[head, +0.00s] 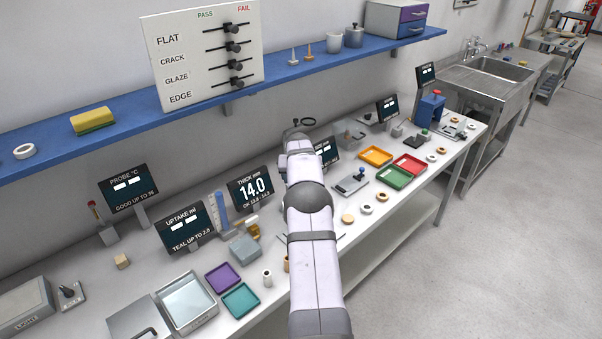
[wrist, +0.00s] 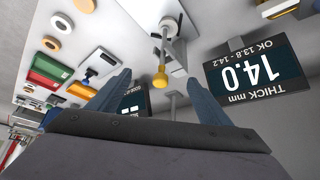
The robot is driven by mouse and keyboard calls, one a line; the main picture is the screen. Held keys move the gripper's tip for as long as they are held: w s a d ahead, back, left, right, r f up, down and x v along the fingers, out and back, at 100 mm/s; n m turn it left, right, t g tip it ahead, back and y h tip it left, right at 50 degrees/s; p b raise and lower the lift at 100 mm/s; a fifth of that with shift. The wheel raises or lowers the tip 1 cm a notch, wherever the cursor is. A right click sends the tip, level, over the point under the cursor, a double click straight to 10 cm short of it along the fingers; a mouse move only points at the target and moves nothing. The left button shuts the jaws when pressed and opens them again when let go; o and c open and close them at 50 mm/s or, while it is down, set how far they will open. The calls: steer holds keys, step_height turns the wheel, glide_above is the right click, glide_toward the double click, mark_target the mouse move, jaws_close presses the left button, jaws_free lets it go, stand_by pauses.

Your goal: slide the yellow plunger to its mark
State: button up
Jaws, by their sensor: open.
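The yellow plunger (wrist: 160,77) shows in the wrist view as a round yellow knob on a thin stem, joined to a small metal fixture (wrist: 169,28). My gripper (wrist: 158,79) is open, with one blue-grey finger on each side of the knob in the picture. I cannot tell how deep the knob lies between the fingers, and no contact is visible. In the head view my arm hides the gripper. The plunger's mark cannot be made out in either view.
The thickness display (head: 252,188) reads 14.0 and also stands right of the plunger in the wrist view (wrist: 258,75). Green (head: 394,177), red (head: 410,164) and orange (head: 376,155) trays lie right of my arm. A blue shelf (head: 180,103) runs above the bench.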

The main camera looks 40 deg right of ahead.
steer(key=v, duration=0.5)
steer(key=shift+s+a+r, duration=0.15)
steer(key=shift+r, duration=0.05)
stand_by(0.4)
steer(key=s+a+n+g+y, duration=0.15)
steer(key=s+a, duration=0.25)
steer(key=a, duration=1)
steer(key=s+a+n+y, duration=0.2)
steer(key=s+a+n, duration=0.15)
steer(key=a, duration=1.15)
steer(key=s+a+f+n+g, duration=0.1)
steer(key=s+a, duration=0.3)
steer(key=s, duration=0.3)
steer(key=s+a+f+n+g+b, duration=0.1)
steer(key=s+a, duration=0.4)
steer(key=s, duration=0.3)
steer(key=s+a+f+n+g, duration=0.1)
steer(key=s+a+n, duration=0.1)
steer(key=s+a, duration=0.3)
steer(key=s+y, duration=0.1)
steer(key=s, duration=0.2)
steer(key=shift+s+a, duration=0.2)
steer(key=shift+s, duration=0.05)
